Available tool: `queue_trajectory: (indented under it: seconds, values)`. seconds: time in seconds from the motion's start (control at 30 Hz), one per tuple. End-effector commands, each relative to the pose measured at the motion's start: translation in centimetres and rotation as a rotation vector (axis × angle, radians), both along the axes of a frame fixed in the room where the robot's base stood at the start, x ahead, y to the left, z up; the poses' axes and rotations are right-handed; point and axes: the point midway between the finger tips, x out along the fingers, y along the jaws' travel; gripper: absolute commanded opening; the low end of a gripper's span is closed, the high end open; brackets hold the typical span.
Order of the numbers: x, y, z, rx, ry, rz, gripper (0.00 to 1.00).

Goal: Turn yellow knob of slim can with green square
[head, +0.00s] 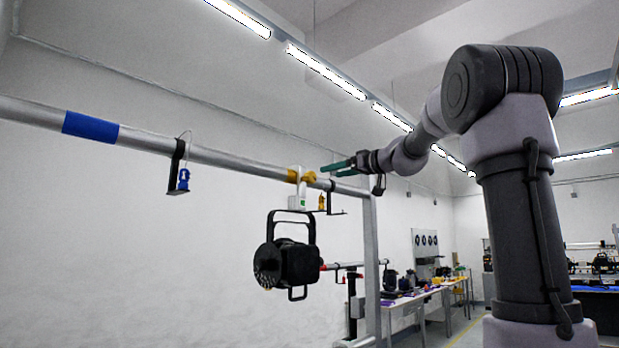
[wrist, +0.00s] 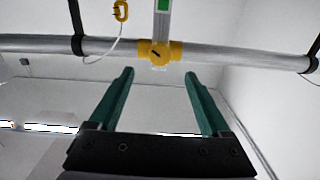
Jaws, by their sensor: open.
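A yellow clamp with a knob (wrist: 155,52) sits on the grey pipe. The yellow clamp also shows in the head view (head: 301,176). A pale hanger strip with a green square (wrist: 163,5) joins it in the wrist view. In the head view a black par can (head: 288,262) hangs below that clamp in its yoke. My gripper (wrist: 160,74) is open and empty, with green fingers. The knob lies beyond the fingertips, about midway between them, and a gap shows. In the head view my gripper (head: 337,168) is right of the clamp, near pipe height.
The grey pipe (head: 230,158) carries blue tape (head: 90,128). A black hook with a blue item (head: 183,180) hangs left of the clamp; a black bracket with a small yellow item (head: 322,202) hangs close to its right. An upright post (head: 371,260) stands right of the can.

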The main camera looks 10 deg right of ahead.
Motion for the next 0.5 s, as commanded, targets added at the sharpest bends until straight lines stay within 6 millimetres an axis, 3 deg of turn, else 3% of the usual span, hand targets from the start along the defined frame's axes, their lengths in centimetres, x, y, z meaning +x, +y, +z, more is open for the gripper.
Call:
queue_trajectory:
  seconds: [0.5]
  values:
    - [7.1,5.2,-0.1,0.003,0.003,0.001,0.81]
